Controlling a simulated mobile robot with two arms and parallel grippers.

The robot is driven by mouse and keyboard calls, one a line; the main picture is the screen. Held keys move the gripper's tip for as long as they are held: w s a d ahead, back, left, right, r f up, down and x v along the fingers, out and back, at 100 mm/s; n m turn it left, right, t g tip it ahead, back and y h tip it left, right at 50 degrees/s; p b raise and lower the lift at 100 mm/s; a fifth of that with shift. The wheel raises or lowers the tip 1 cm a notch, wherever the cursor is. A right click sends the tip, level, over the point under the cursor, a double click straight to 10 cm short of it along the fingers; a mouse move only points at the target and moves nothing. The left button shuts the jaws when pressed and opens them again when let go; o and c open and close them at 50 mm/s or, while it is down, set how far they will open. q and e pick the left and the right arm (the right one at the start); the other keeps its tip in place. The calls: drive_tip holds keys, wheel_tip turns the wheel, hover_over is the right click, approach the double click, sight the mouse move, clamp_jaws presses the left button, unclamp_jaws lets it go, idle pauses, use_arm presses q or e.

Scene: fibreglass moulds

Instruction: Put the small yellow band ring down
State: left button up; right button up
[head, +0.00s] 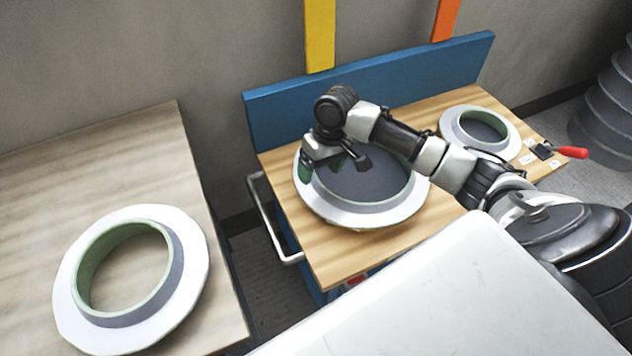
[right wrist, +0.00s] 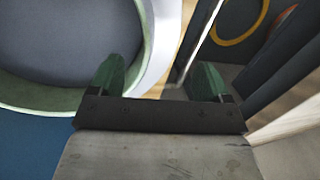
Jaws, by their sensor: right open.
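My right gripper (head: 332,164) is open above the left rim of a white-flanged mould (head: 398,208) with a dark grey middle, on the wooden bench top. In the right wrist view its two green fingertips (right wrist: 157,80) stand wide apart with nothing held between them; the mould's pale flange (right wrist: 165,45) passes beyond them. A yellow ring (right wrist: 237,27) shows at the top right of that view, over a dark surface and apart from the fingers. Whether it is the small band ring I cannot tell. My left gripper is not in view.
A second flanged mould (head: 476,112) sits at the bench's back right, near a red-handled tool (head: 568,151). Another large mould (head: 70,300) lies on the left table (head: 30,200). A blue backboard (head: 375,85) borders the bench. A gap separates the tables.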

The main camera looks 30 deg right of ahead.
drive_tip(key=shift+v, duration=1.6)
